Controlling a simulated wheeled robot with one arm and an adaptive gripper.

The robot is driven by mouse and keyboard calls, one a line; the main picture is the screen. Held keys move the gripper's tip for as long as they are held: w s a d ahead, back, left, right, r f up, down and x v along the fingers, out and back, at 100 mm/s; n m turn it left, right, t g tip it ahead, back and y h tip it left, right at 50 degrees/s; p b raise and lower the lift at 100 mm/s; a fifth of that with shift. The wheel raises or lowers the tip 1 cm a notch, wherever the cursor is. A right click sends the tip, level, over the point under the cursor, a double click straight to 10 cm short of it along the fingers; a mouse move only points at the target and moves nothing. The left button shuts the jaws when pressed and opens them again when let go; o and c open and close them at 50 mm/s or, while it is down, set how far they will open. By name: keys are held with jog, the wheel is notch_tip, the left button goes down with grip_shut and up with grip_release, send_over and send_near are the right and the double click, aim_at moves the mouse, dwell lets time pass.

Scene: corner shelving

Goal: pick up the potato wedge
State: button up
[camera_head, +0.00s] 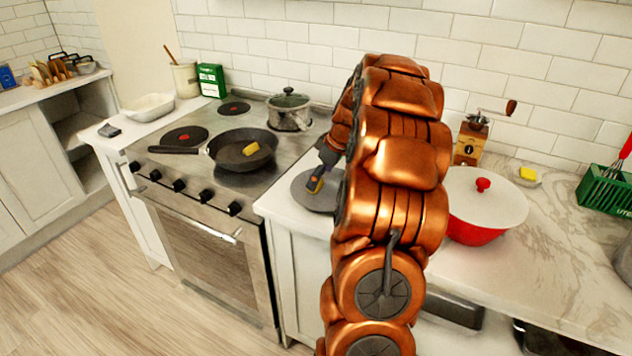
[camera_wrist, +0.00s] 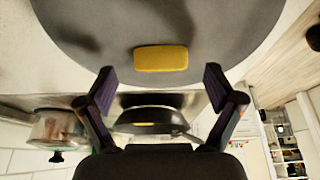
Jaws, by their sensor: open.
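The potato wedge (camera_wrist: 161,59) looks like a yellow block with rounded edges. In the wrist view it lies on a round grey board (camera_wrist: 240,40), just beyond my fingertips and roughly centred between them. My gripper (camera_wrist: 159,72) is open and empty, with a gap on both sides of the wedge. In the head view my gripper (camera_head: 320,178) is low over the grey board (camera_head: 302,192) on the counter right of the stove.
A black pan (camera_head: 232,160) with another yellow piece (camera_head: 251,149) in it sits on the stove. A lidded pot (camera_head: 288,112) stands behind it. Right of my arm are a red pot with a white lid (camera_head: 483,200), a grinder (camera_head: 469,145) and a green basket (camera_head: 605,190).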

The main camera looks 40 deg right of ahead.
jog(key=shift+x, duration=0.85)
jog(key=c, duration=1)
jog(key=shift+o, duration=0.2)
jog(key=shift+r, duration=0.2)
